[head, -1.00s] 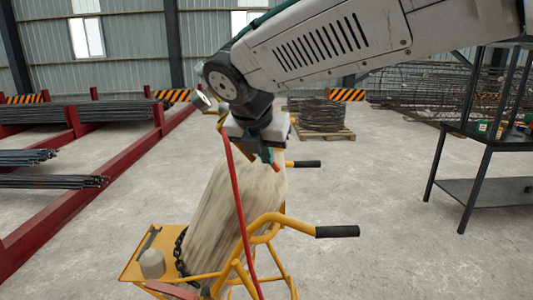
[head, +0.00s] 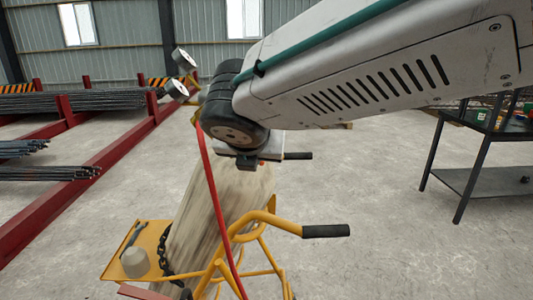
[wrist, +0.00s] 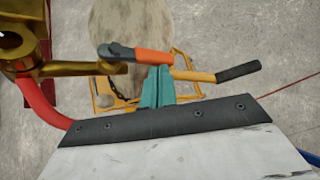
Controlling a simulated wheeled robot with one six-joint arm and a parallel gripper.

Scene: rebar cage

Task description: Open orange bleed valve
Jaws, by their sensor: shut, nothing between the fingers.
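The orange bleed valve lever (wrist: 153,56) shows in the wrist view, an orange sleeve with a grey end, beside the brass valve body (wrist: 38,55) at the left. My gripper (wrist: 156,76) has teal fingers, shut together and empty. In the picture its tips lie just below the orange sleeve; I cannot tell whether they touch it. In the head view my arm hides the lever and most of the gripper.
A tall, worn cylinder (head: 205,215) stands on a yellow cart with a black-gripped handle (head: 325,231). Two round gauges (head: 184,59) sit near its top, and a red hose (head: 212,190) hangs in front. A dark table (head: 475,185) stands right. Open floor lies between.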

